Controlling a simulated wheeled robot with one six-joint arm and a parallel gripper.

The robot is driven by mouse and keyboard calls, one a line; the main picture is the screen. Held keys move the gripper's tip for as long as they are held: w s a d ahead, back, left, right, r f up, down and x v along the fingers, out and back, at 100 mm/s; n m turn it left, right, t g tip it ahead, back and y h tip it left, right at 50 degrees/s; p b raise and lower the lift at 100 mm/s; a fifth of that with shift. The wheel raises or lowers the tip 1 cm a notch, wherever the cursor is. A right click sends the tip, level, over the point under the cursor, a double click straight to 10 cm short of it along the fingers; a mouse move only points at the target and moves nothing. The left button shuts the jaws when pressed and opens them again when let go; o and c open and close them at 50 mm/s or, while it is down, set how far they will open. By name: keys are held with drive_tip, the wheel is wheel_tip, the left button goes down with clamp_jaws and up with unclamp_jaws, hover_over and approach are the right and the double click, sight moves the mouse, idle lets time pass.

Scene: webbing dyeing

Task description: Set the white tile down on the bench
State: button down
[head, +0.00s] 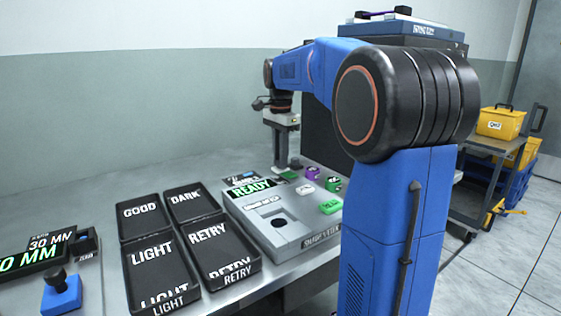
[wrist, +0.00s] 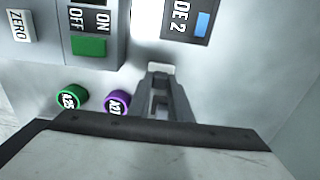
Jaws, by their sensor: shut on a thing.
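My gripper (head: 281,163) hangs pointing down over the back part of the bench (head: 215,179), behind the READY device. In the wrist view my gripper (wrist: 160,80) is shut on the white tile (wrist: 160,68); only a small pale edge of the tile shows past the fingertips. In the head view I cannot make out the tile clearly. I cannot tell whether the tile touches the bench.
A grey READY device (head: 284,240) stands in front of my gripper. A purple piece (head: 312,172) and a green piece (head: 333,184) are close by at the right. GOOD (head: 122,228), DARK, LIGHT and RETRY trays fill the bench at the left. Bare bench lies behind the trays.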

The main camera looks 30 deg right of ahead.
drive_tip(key=shift+f, duration=0.5)
drive_tip(key=shift+f, duration=0.1)
drive_tip(key=c, duration=1.6)
unclamp_jaws()
wheel_tip(320, 180, up, 12)
drive_tip(key=shift+r, duration=0.1)
